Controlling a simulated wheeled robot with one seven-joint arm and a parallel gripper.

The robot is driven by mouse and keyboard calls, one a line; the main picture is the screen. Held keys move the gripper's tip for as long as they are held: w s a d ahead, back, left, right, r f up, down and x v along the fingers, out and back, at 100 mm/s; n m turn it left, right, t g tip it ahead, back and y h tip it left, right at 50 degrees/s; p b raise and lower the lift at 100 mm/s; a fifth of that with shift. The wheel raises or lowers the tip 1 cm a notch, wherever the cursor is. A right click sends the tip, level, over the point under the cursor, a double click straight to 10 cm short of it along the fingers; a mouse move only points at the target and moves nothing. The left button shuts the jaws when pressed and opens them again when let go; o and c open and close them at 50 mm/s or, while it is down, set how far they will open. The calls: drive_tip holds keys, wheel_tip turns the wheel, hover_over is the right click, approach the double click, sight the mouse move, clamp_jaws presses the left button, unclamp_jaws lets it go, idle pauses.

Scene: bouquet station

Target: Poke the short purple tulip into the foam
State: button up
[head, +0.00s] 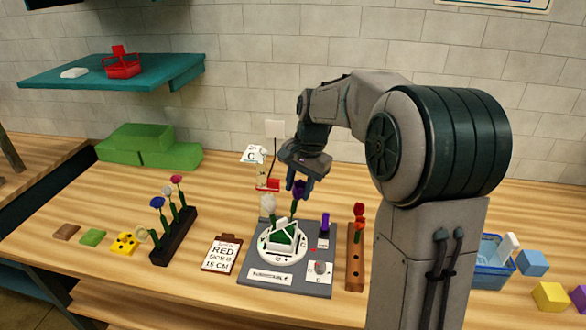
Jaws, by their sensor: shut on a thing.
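My gripper (299,190) points down above the work board and is shut on a purple tulip (299,187). Its green stem hangs below the fingers, over the back of the foam. The green foam (283,238) sits in a white round holder (266,247) on a grey board (255,275). Whether the stem tip touches the foam is too small to tell. A white flower (268,202) stands at the back left of the foam. Another purple object (325,222) stands upright on the right of the board.
A dark rack (176,240) with several flowers stands left, beside a clipboard (221,254). A brown rack (355,262) with red flowers stands right of the board. A small lamp-like stand (255,155) is behind. A blue basket (492,276) and blocks lie far right.

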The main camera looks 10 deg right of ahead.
sight(295, 204)
drive_tip(key=shift+w, duration=0.25)
drive_tip(key=shift+s+f+b, duration=0.15)
drive_tip(key=shift+f+b, duration=0.15)
drive_tip(key=shift+a+f+b, duration=0.1)
drive_tip(key=shift+f+b, duration=0.45)
drive_tip(key=shift+f, duration=0.2)
drive_tip(key=shift+w+a+f+b, duration=0.15)
drive_tip(key=shift+f+b, duration=0.35)
drive_tip(key=shift+f, duration=0.55)
drive_tip(key=shift+w+a+f+b, duration=0.15)
drive_tip(key=shift+f+b, duration=0.35)
drive_tip(key=shift+f, duration=0.5)
idle(3.7)
drive_tip(key=shift+s, duration=0.1)
idle(0.5)
drive_tip(key=o, duration=0.7)
drive_tip(key=shift+o, duration=0.2)
